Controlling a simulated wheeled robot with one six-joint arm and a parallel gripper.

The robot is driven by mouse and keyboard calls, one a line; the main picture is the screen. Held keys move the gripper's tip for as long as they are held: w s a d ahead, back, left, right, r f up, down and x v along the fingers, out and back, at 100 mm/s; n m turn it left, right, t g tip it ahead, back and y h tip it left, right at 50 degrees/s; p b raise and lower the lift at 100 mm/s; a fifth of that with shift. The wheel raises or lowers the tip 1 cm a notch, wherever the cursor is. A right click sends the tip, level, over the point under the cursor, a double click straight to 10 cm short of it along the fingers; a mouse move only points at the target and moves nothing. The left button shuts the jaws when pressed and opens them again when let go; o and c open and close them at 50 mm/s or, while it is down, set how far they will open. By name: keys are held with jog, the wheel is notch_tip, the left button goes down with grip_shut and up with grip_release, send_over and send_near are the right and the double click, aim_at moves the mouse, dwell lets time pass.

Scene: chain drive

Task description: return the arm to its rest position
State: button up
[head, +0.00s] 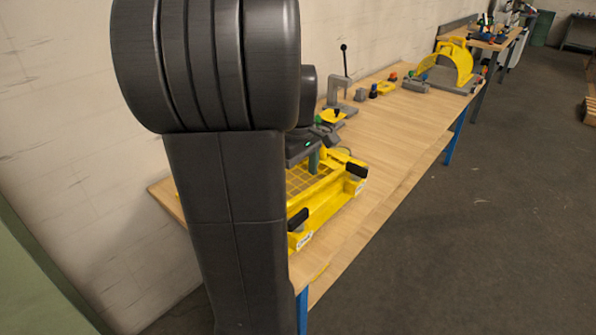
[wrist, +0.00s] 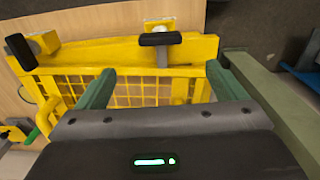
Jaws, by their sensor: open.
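My arm fills the left middle of the head view and hides part of the bench. My gripper (wrist: 165,85) shows in the wrist view with its two green fingers spread apart and nothing between them. In the head view part of my gripper (head: 314,160) shows beside the arm, over the yellow frame. The yellow frame with a mesh guard (head: 325,205) and black handles sits on the near end of the wooden bench (head: 400,150). In the wrist view the yellow frame (wrist: 130,52) lies beyond and below the fingers; I cannot tell whether they touch it.
A grey press with a black-knobbed lever (head: 343,85) stands behind the yellow frame. Several small coloured parts lie farther along the bench, before a yellow arched guard (head: 456,60). The floor (head: 480,220) to the right is clear.

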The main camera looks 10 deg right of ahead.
jog(key=shift+r, duration=0.55)
notch_tip(320, 180, down, 14)
jog(key=shift+r, duration=0.1)
dwell(0.4)
